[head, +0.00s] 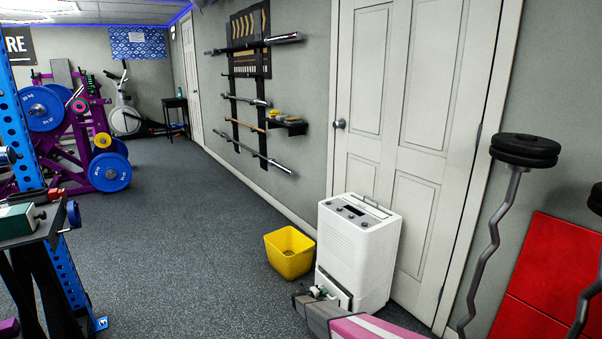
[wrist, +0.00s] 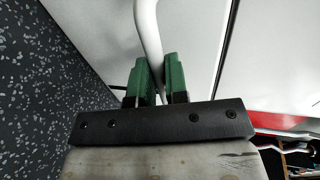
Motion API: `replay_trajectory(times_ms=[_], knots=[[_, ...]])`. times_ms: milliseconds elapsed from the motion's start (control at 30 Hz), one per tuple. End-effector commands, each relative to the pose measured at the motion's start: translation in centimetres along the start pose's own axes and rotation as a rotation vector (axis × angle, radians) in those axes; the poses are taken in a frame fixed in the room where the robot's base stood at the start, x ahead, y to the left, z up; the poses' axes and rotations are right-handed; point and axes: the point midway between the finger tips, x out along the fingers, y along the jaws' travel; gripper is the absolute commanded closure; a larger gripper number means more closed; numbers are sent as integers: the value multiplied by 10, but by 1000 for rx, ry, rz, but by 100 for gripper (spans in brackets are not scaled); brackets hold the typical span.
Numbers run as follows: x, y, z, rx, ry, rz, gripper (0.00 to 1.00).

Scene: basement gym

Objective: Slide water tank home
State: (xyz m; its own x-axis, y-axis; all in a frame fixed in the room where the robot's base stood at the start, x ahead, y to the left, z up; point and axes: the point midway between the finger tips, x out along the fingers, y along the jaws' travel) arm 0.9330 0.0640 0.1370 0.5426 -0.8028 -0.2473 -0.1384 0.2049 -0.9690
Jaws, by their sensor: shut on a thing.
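A white dehumidifier (head: 355,245) stands upright on the floor in front of the white door. The water tank (head: 341,297) shows low on its front, partly hidden behind my gripper (head: 321,292). A dark edge shows around that part; I cannot tell how far the tank sits in or out of the body. In the wrist view, my gripper (wrist: 153,78) has its green fingers closed on either side of a curved white handle (wrist: 146,28), which appears to belong to the tank. Pale surfaces fill much of that view beyond the handle.
A yellow bucket (head: 290,254) stands on the floor just left of the dehumidifier. A curl bar with black plates (head: 524,150) and a red panel (head: 553,270) are at the right. A blue rack upright (head: 35,160) is at the left; the dark floor between is open.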

Motion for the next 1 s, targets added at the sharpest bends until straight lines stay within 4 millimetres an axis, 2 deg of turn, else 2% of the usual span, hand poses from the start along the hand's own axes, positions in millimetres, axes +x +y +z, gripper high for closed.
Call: replay_trajectory(times_ms=[1000], knots=[[32, -8, 0, 0, 1, 0, 100]])
